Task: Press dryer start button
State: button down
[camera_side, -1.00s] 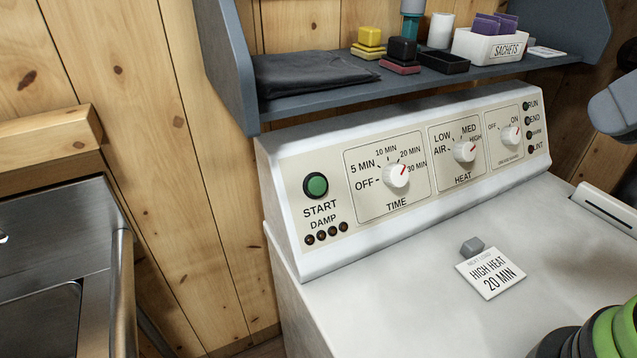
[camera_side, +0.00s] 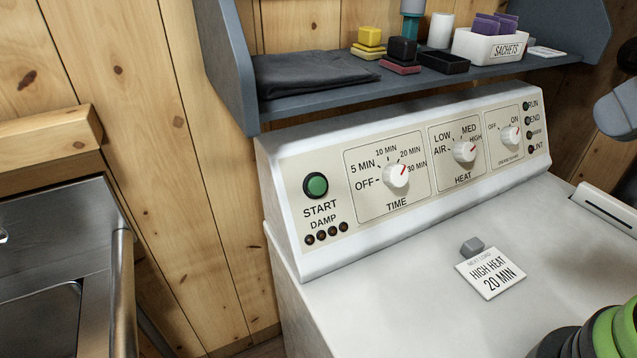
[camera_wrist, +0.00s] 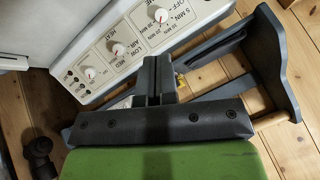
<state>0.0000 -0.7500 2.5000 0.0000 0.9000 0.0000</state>
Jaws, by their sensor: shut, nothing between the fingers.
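The green start button (camera_side: 316,185) sits in a dark ring at the left end of the white dryer's control panel (camera_side: 334,256), above the word START, in the side view. It does not show in the wrist view. My gripper (camera_wrist: 156,62) is shut and empty in the wrist view, over the panel and shelf.
A grey shelf (camera_side: 330,101) overhangs the panel, holding a dark cloth (camera_side: 315,72), stamps and a white sachets box (camera_side: 490,46). A card reading HIGH HEAT 20 MIN (camera_side: 491,279) lies on the dryer top. A metal sink (camera_side: 60,235) stands left. Space before the button is clear.

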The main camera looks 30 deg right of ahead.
aim_at(318, 186)
dwell(0.8)
jog(key=w+f+n+g+h, duration=0.65)
jog(key=n+h, duration=0.45)
jog(key=n, duration=0.6)
jog(key=w+a+f+n+t, duration=0.3)
jog(key=a+n+t, duration=0.4)
jog(key=a+n, duration=0.1)
jog(key=w+a+f+n+t+h, duration=0.1)
jog(key=w+a+f+n+t, duration=0.2)
jog(key=a+n+t, duration=0.4)
jog(key=shift+w+a+n+t, duration=0.35)
jog(key=shift+w+n+t, duration=0.35)
jog(key=shift+n, duration=0.5)
jog(key=shift+f, duration=0.1)
jog(key=shift+w+f, duration=0.75)
jog(key=shift+w, duration=0.55)
jog(key=shift+w+f, duration=0.7)
jog(key=shift+w, duration=0.55)
jog(key=shift+w+f, duration=0.75)
jog(key=shift+w, duration=0.55)
